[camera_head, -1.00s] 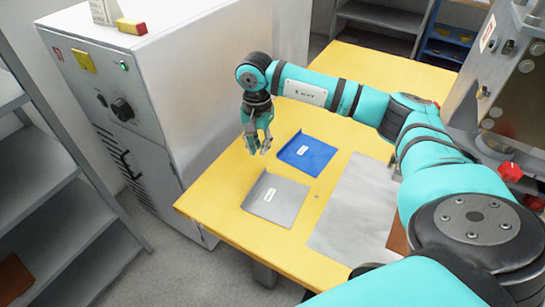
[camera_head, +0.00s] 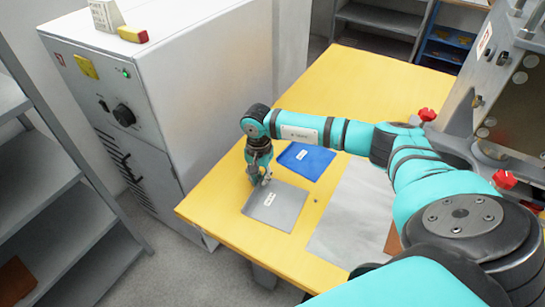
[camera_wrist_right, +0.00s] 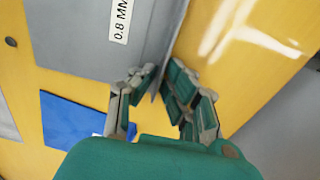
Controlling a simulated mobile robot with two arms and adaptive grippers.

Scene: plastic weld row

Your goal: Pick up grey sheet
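The grey sheet (camera_head: 285,212) lies flat on the yellow table and has a white label. In the right wrist view, the sheet (camera_wrist_right: 70,35) fills the upper left, and its label reads "0.8 MM". A raised lip runs along its edge. My right gripper (camera_head: 263,182) points down at the sheet's back left corner. In the wrist view, its fingers (camera_wrist_right: 157,78) are apart, with the end of the lip between them. A gap still shows, though contact on either side is hard to judge. My left gripper is in neither view.
A blue sheet (camera_head: 306,160) lies just behind the grey one. A larger pale grey sheet (camera_head: 345,225) lies to the right. A white cabinet (camera_head: 215,90) stands close on the left of the yellow table (camera_head: 370,85). A machine (camera_head: 510,100) stands at the right.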

